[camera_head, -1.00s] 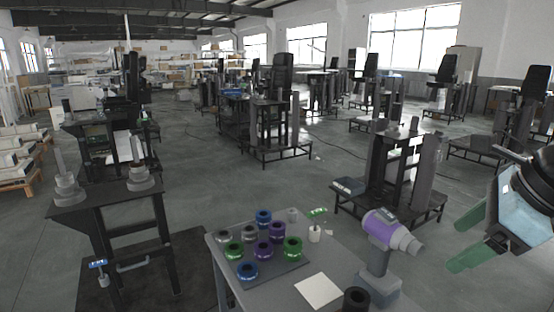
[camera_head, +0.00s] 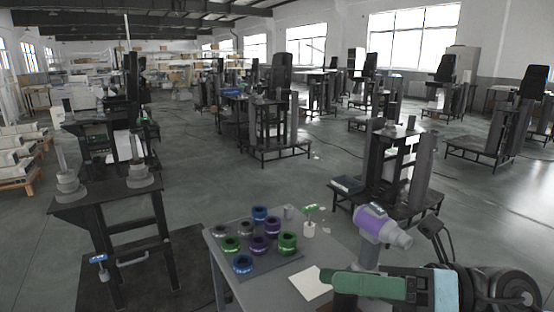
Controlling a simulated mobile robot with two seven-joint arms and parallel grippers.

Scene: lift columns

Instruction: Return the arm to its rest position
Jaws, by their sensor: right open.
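My right arm comes in at the bottom right corner. Its gripper (camera_head: 328,281) has green fingers pointing left, in front of the small table's right side. It is open, and I see nothing held between the fingers. A white sheet (camera_head: 309,285) lies on the table just left of the fingertips. My left gripper is not in view.
The grey table (camera_head: 215,245) carries a dark tray with several blue, green and purple rings (camera_head: 287,242), and a small white-and-green item (camera_head: 310,228). A black stand (camera_head: 110,192) stands at left. Open floor (camera_head: 215,150) lies beyond.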

